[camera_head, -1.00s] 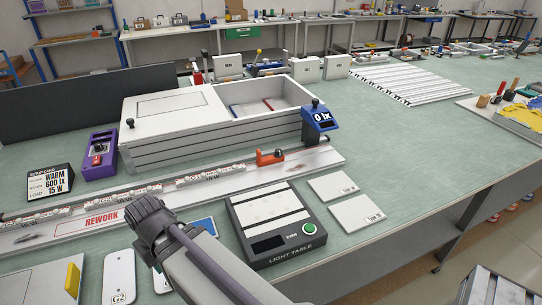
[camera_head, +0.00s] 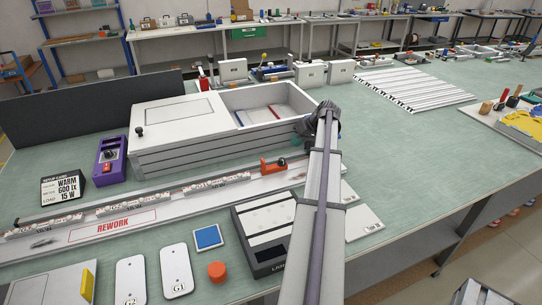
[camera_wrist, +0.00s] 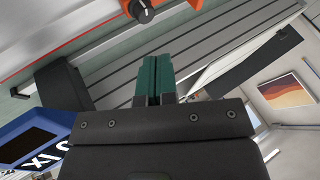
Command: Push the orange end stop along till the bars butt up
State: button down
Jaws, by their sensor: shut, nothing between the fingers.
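The orange end stop (camera_head: 274,167) sits on the long light rail (camera_head: 312,162), right of the labelled bars. In the wrist view, the orange part with a black knob (camera_wrist: 141,10) is at the top edge, partly cut off. The left bar (camera_head: 45,228), middle bar (camera_head: 132,207) and right bar (camera_head: 217,187) lie in a row, with small gaps seeming to show between them. The end stop seems a little apart from the right bar. My gripper (camera_wrist: 155,62) has teal fingers, shut and empty; in the head view it is mostly hidden behind my wrist, right of the stop.
The white lightbox (camera_head: 165,112) stands behind the rail, close to my gripper. The blue lux meter (camera_wrist: 35,138) is beside my gripper in the wrist view. My arm covers part of the light table (camera_head: 240,222). A purple control box (camera_head: 111,160) stands at the left.

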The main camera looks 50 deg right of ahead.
aim_at(280, 161)
jog(key=shift+n, duration=0.4)
jog(key=b+x, duration=0.6)
jog(key=x, duration=0.1)
jog(key=b+x, duration=0.3)
jog(key=shift+a+f, duration=0.35)
jog(key=shift+f, duration=0.1)
jog(key=a, duration=0.1)
jog(key=w+a, duration=0.1)
jog(key=a+r+p, duration=0.1)
jog(key=shift+w+a, duration=0.15)
jog(key=shift+w, duration=0.05)
jog(key=shift+w+a, duration=0.15)
jog(key=shift+a, duration=0.05)
